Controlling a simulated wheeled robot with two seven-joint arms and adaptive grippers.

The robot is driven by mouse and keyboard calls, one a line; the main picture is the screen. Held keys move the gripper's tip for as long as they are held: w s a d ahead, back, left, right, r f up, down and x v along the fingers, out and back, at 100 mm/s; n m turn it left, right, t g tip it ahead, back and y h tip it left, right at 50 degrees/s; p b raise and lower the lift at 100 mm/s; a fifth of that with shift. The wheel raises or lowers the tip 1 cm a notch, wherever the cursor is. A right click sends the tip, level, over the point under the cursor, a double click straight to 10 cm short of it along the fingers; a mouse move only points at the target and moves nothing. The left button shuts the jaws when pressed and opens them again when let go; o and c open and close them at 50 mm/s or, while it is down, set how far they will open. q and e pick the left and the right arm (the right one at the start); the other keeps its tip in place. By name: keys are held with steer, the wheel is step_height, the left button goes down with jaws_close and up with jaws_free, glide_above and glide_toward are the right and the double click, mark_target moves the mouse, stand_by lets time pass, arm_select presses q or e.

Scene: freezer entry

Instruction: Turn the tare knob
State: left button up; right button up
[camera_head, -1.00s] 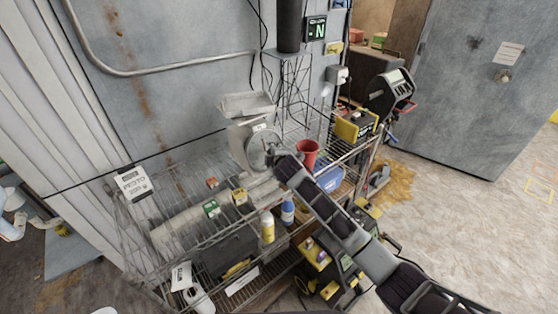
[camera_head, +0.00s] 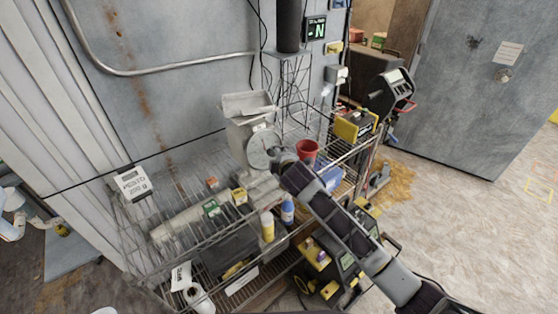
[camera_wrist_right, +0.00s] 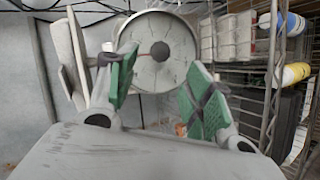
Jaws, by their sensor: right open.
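The pale dial scale (camera_head: 240,140) stands on the wire rack, with a tilted pan (camera_head: 248,104) on top and a round dial (camera_head: 262,146) in front. In the right wrist view the dial (camera_wrist_right: 165,60) lies just beyond my fingertips, and the pan (camera_wrist_right: 68,55) is at the left. My right gripper (camera_head: 274,158) is in front of the dial. Its green-padded fingers (camera_wrist_right: 160,85) are apart, with nothing held between them. A small grey piece with a dark collar (camera_wrist_right: 107,57) by the left finger may be the tare knob; contact cannot be told.
A red bucket (camera_head: 307,150) stands close to the right of my gripper. Small boxes (camera_head: 239,196) and bottles (camera_head: 267,227) crowd the rack in front. A yellow-and-black device (camera_head: 356,126) is at the right end. The wall is close behind; open floor (camera_head: 470,210) lies right.

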steer(key=shift+s+d+r, duration=0.1)
steer(key=shift+s+r, duration=0.1)
steer(key=shift+s, duration=0.35)
